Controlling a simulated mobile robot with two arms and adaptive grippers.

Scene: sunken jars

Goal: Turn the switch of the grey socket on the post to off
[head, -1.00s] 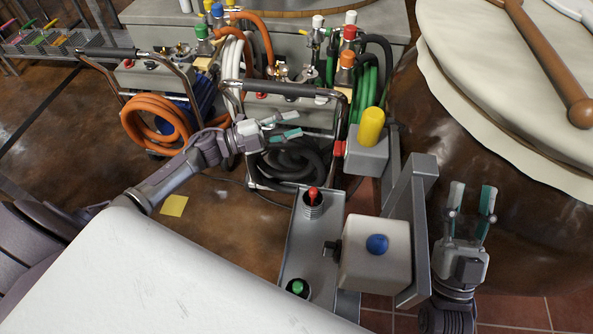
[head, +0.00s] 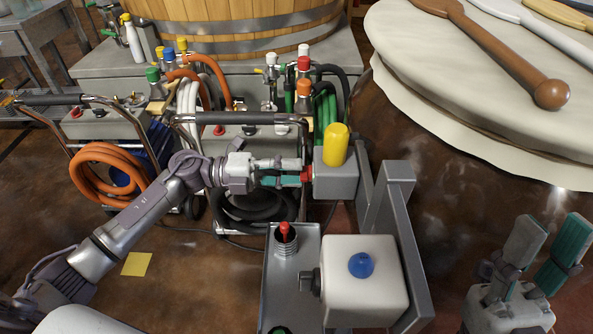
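The grey socket (head: 336,182) with a yellow cap (head: 336,145) is fixed on the grey metal post (head: 392,215). Its red switch (head: 308,174) sticks out of the left side. My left gripper (head: 300,172) comes in from the left, its fingertips right at the red switch. The fingers lie nearly parallel and partly cover the switch; I cannot tell whether they grip it or the switch's exact angle. My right gripper (head: 558,238) is at the lower right, open and empty, away from the post.
A white box (head: 365,295) with a blue button and dark side knob is on the post's near side. A grey panel (head: 290,255) with a red-topped part stands left of it. Hose carts (head: 100,125) stand behind my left arm. A large covered vat (head: 450,100) is at the right.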

